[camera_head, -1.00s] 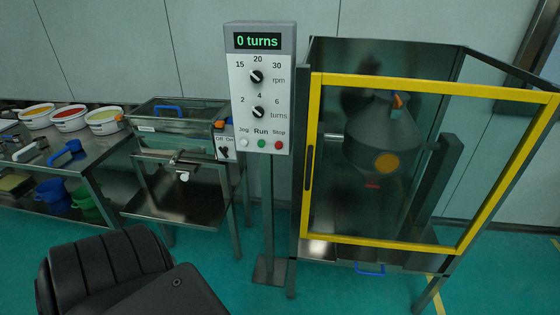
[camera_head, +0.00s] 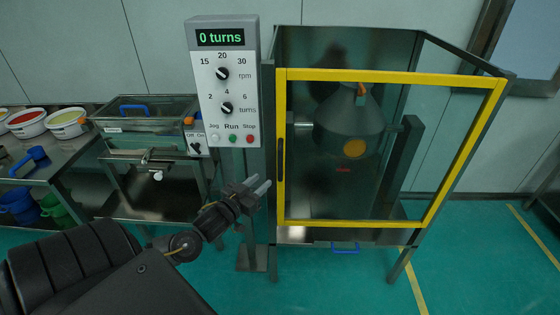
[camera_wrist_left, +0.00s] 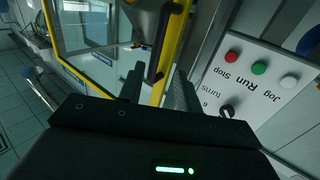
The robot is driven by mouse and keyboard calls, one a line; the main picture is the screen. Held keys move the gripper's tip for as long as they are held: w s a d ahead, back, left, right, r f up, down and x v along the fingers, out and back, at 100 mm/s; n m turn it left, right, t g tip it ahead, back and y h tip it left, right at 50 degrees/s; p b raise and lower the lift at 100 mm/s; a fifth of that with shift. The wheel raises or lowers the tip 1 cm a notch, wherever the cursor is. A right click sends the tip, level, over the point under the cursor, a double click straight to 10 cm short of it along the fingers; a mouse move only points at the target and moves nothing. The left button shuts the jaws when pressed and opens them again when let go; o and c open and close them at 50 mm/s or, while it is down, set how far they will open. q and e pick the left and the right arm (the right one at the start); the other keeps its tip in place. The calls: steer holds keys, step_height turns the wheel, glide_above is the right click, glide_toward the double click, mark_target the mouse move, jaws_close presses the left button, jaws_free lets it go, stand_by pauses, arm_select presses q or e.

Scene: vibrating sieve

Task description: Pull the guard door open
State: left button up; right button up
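The guard door (camera_head: 281,200) is a clear panel in a yellow frame on the front of a metal enclosure, and it looks closed. Its dark upright handle (camera_head: 281,160) is on the left frame bar. My left gripper (camera_head: 260,185) is just left of the door frame, a little below the handle's middle and apart from it. The handle (camera_wrist_left: 154,66) shows there ahead of the fingers, on the yellow frame (camera_wrist_left: 172,45). My right gripper is out of view.
A control box (camera_head: 226,90) reading "0 turns" stands on a post close left of the door, above my left gripper. Behind the door is a grey vessel (camera_head: 347,130). A sieve bench (camera_head: 150,205) stands at left. Floor right of the enclosure is clear.

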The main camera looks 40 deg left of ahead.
mark_target(279, 164)
arm_select(q)
steer(key=shift+w+a+r+p, duration=0.15)
steer(key=shift+w+p, duration=0.3)
steer(key=shift+w, duration=1.35)
steer(key=shift+w+d+r+p, duration=0.15)
steer(key=shift+w+p, duration=0.25)
steer(key=shift+w, duration=1.45)
steer(key=shift+w+a+r+p, duration=0.2)
steer(key=shift+w+p, duration=0.25)
steer(key=shift+w, duration=1.35)
steer(key=shift+r, duration=0.1)
steer(key=shift+c, duration=0.4)
jaws_close()
steer(key=shift+d, duration=0.1)
